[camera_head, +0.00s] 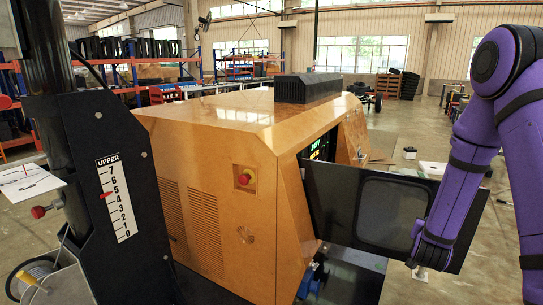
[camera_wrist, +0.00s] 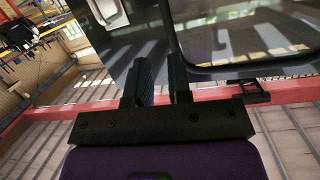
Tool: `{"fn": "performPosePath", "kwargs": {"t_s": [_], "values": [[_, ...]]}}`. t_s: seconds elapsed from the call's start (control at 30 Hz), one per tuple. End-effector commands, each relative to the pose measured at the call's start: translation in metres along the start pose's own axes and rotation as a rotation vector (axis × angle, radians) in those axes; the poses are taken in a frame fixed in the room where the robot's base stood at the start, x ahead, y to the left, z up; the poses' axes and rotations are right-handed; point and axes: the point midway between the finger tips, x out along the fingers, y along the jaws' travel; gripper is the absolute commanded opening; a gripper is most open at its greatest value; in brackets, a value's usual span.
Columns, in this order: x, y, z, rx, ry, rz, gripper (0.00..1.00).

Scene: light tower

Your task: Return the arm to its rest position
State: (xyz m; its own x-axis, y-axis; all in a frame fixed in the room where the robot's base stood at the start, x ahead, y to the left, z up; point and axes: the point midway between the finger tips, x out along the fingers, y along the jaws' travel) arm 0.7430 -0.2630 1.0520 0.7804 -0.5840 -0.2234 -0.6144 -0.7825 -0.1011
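My purple arm (camera_head: 462,175) reaches down along the right side of the head view, with its wrist in front of the right edge of an open black door (camera_head: 395,212). My gripper shows in the wrist view (camera_wrist: 161,58), with its two dark fingers a little apart and nothing visible between them. The door surface lies beyond the fingers in the wrist view, with a window frame at the right and a silver latch (camera_wrist: 108,12) at top left. I cannot tell whether the fingertips touch the door. In the head view the fingers are hard to make out.
The orange generator housing (camera_head: 222,190) stands at centre with a red stop button (camera_head: 244,179) and a lit display (camera_head: 320,149). A black mast post (camera_head: 110,190) with a numbered scale (camera_head: 117,198) is at left. Open floor lies at the right.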

Motion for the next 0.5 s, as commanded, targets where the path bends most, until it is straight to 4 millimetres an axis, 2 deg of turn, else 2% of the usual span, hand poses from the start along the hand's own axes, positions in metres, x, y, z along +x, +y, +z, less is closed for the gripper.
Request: {"fn": "performPosePath", "kwargs": {"t_s": [0.03, 0.27, 0.5], "values": [[-0.005, -0.01, -0.015, 0.007, -0.023, -0.028, 0.19], [-0.036, -0.047, -0.058, 0.009, -0.168, -0.141, 0.19], [-0.087, -0.075, -0.1, -0.028, -0.312, -0.255, 0.19]]}}
